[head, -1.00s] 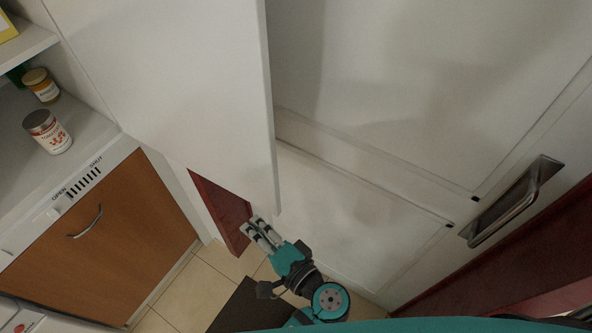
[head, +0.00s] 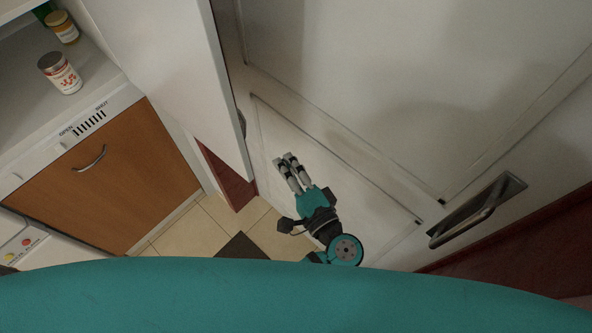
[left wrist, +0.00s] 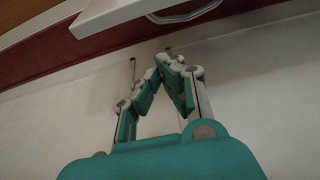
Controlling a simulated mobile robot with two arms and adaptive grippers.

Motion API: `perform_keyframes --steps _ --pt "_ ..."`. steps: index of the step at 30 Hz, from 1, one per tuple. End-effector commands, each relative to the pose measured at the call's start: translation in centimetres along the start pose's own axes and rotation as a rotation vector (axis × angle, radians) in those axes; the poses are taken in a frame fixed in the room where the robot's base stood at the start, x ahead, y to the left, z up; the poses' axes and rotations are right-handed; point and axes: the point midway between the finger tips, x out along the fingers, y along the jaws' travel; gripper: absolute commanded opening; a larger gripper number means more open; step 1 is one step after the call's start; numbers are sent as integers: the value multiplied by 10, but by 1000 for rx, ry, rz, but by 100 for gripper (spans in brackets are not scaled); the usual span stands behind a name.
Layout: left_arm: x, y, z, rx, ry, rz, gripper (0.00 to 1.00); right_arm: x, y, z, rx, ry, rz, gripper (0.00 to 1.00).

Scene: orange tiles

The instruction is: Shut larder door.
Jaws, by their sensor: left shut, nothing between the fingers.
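A white door (head: 185,80), which I take to be the larder door, stands open at the upper left of centre in the head view. Its free edge faces right, with a dark handle partly seen there. My left gripper (head: 285,160) is shut and empty, to the right of that edge, with a gap between them in the picture. In the left wrist view the fingers (left wrist: 160,68) meet at their tips, with a pale surface behind them. My right gripper is not in view.
A panelled white door (head: 390,90) with a metal handle (head: 470,215) fills the right. A brown cabinet front (head: 110,175) and a shelf with cans (head: 60,72) are at left. Some tiled floor (head: 185,228) shows below. A teal part of me covers the bottom.

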Motion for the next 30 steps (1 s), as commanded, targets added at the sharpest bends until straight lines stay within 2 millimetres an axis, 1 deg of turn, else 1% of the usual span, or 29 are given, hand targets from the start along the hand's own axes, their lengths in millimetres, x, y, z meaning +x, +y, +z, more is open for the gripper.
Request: perform_keyframes --steps 1,3,8,9,10,12,16,20,30 --pt "13 -3 0 -1 -2 -5 0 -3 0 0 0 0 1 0" --pt "28 -2 0 -1 -1 -4 0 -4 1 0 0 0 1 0" --pt "61 -2 0 -1 -1 -2 0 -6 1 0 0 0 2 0" --pt "57 -4 7 4 0 1 0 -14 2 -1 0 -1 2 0" --pt "55 -4 13 5 1 2 0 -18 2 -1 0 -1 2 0" --pt "51 -4 22 4 2 2 0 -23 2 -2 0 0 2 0" --pt "47 -2 33 1 1 2 0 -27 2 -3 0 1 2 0" --pt "45 0 38 1 1 2 0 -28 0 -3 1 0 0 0" --pt "45 0 38 0 2 2 0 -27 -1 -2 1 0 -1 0"
